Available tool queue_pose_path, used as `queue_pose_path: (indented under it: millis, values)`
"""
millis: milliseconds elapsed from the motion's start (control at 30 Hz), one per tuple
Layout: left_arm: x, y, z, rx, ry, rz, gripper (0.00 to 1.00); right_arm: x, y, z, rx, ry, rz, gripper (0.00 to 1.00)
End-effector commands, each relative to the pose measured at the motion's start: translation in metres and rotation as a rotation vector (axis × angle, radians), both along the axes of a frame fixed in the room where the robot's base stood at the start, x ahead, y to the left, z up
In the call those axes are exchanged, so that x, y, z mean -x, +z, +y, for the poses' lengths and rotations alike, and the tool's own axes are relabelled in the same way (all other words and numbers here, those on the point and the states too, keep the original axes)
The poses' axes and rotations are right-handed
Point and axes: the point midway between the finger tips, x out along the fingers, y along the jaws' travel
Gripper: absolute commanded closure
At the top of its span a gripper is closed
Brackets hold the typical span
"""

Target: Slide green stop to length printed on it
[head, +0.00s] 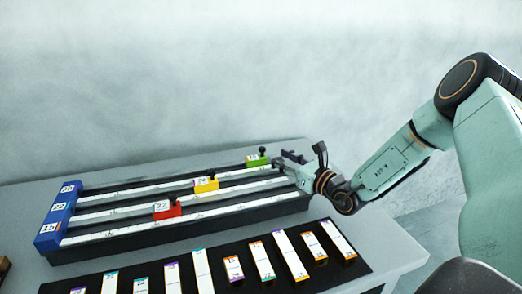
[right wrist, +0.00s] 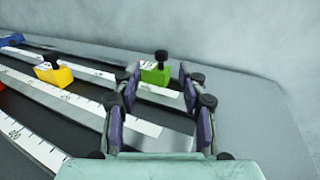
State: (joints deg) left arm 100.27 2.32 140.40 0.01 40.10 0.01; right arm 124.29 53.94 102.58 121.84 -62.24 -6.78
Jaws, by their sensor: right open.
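The green stop (head: 257,161) with a black knob sits near the right end of the farthest white ruler rail (head: 150,180). A printed label shows on it, too small to read. In the right wrist view the green stop (right wrist: 156,75) shows ahead, between the fingers in the picture. My right gripper (head: 285,160) is open, just right of the green stop; no contact shows. Its two purple-padded fingers (right wrist: 157,105) are spread apart with nothing held. My left gripper is out of view.
A yellow stop (head: 206,183) and a red stop (head: 167,208) sit on the nearer rails. A black mat (head: 215,281) with several labelled strips lies in front. The table's right side is bare.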

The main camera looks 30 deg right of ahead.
Motion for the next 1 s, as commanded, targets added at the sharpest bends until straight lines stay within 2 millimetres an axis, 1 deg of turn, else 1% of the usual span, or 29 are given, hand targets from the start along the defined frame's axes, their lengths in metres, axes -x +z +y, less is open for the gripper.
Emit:
queue_pose_path:
  millis: [33,300,533,700,967,1000]
  values:
    - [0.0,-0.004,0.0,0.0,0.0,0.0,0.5,-0.007,-0.003,0.002,0.006,0.003,0.002,0.58]
    - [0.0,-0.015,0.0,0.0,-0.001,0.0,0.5,-0.047,-0.002,0.008,0.007,0.004,0.001,0.58]
    - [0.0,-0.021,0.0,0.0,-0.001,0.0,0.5,-0.077,-0.002,0.012,0.005,0.003,0.0,0.58]
    - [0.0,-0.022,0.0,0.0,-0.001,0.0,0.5,-0.087,-0.001,0.013,0.001,0.001,0.0,0.58]
    - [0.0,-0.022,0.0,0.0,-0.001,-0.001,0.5,-0.088,0.0,0.014,0.0,0.0,0.0,0.58]
    - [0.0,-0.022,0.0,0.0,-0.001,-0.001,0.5,-0.088,0.0,0.013,0.0,0.0,0.0,0.6]
